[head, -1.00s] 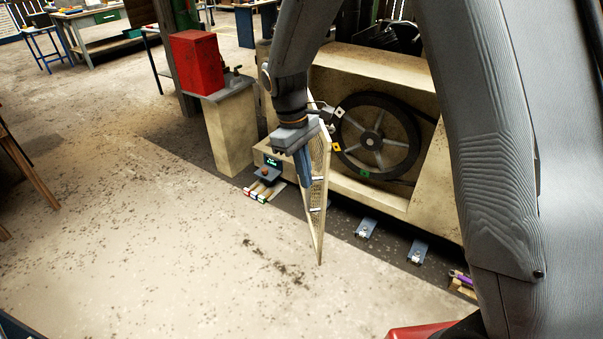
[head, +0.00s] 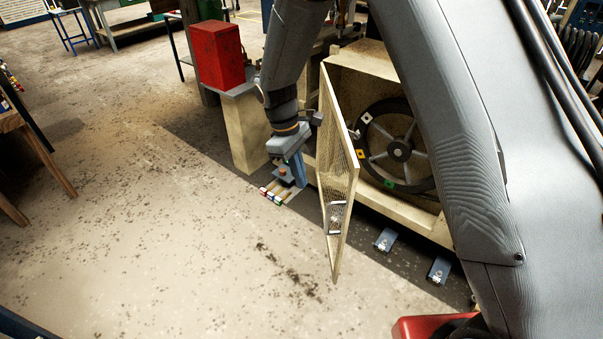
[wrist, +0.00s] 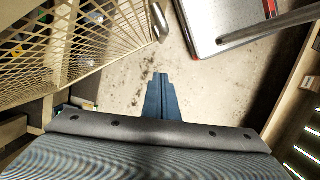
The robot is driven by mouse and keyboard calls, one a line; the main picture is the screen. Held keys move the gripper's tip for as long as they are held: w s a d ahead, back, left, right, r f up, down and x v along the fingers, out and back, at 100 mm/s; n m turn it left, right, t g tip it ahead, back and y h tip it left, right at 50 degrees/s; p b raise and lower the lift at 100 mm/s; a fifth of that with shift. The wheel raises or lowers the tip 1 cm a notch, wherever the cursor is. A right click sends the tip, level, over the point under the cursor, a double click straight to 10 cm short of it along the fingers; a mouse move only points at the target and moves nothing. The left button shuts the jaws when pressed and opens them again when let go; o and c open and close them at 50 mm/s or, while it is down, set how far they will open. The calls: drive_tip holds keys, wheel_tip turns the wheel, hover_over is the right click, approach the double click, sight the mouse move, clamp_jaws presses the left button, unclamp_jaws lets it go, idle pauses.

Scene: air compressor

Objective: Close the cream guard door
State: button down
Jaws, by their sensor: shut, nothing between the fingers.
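The cream guard door (head: 349,182), a mesh panel in a cream frame, stands open, swung out from the compressor housing (head: 385,205). Its metal handle (head: 336,217) is low near the free edge. The wheel (head: 398,150) shows in the uncovered opening. My gripper (head: 299,178) is shut and empty, to the left of the door on its mesh side. In the wrist view, my gripper's blue fingers (wrist: 160,78) are together over bare floor. The door's mesh (wrist: 75,40) fills the upper left there, and the handle (wrist: 158,20) is just beyond the fingertips. Contact with the door is not visible.
A red box (head: 218,54) sits on a cream pedestal (head: 245,130) behind my gripper. Small coloured blocks (head: 280,192) lie below the gripper. Blue floor brackets (head: 385,240) stand right of the door. The floor (head: 170,230) at left and front is clear.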

drive_tip(key=s+d+f+p, duration=0.2)
drive_tip(key=d+f, duration=0.3)
drive_tip(key=f, duration=0.1)
drive_tip(key=shift+s+d+f+p, duration=0.15)
drive_tip(key=shift+s+f+p, duration=0.15)
drive_tip(key=shift+s+p, duration=0.1)
drive_tip(key=shift+d, duration=0.1)
